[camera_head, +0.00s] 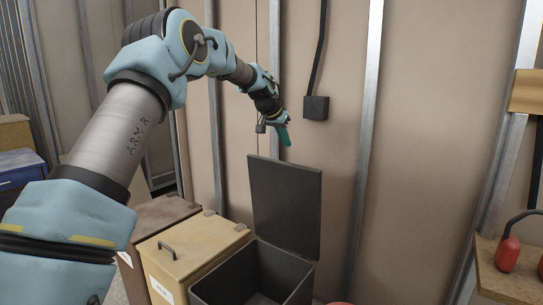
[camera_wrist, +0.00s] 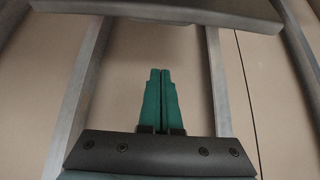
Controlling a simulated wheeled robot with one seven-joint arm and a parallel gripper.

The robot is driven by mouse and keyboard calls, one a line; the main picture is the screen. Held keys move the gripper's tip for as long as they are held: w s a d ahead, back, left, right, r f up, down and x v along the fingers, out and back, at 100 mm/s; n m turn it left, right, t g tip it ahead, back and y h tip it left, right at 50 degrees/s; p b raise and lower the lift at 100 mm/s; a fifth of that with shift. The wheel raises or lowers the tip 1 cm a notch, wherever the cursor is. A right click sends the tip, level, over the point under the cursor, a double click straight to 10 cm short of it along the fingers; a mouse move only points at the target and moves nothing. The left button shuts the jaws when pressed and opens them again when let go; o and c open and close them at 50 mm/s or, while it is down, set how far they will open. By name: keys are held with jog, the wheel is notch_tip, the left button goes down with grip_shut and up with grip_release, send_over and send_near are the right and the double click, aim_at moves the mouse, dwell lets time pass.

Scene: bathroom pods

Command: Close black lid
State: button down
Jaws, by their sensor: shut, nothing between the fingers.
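The black lid (camera_head: 285,208) stands raised, nearly upright, at the back of an open black bin (camera_head: 262,268) in the head view. The bin's inside is visible. My gripper (camera_head: 284,136) is above the lid's top edge, near the wall, and looks apart from it. In the wrist view its two green fingers (camera_wrist: 161,78) are shut together with nothing between them. A grey panel edge (camera_wrist: 160,12) crosses the top of the wrist view; I cannot tell for sure that it is the lid.
A tan bin (camera_head: 190,250) with a closed lid and handle stands left of the black bin, with a brown bin (camera_head: 160,218) beyond it. A wall box with a cable (camera_head: 316,107) is right of my gripper. A wooden shelf with red earmuffs (camera_head: 508,254) is at the right.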

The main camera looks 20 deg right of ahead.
aim_at(288, 163)
jog(key=shift+w+d+f+p, duration=0.15)
jog(key=shift+d+f+p, duration=0.15)
jog(key=shift+f+p, duration=0.9)
jog(key=shift+w+d+f+p, duration=0.15)
jog(key=shift+d+f+p, duration=0.25)
jog(key=shift+f, duration=1.4)
jog(key=shift+w+d+f+p, duration=0.2)
jog(key=shift+f+p, duration=0.7)
jog(key=shift+f, duration=0.6)
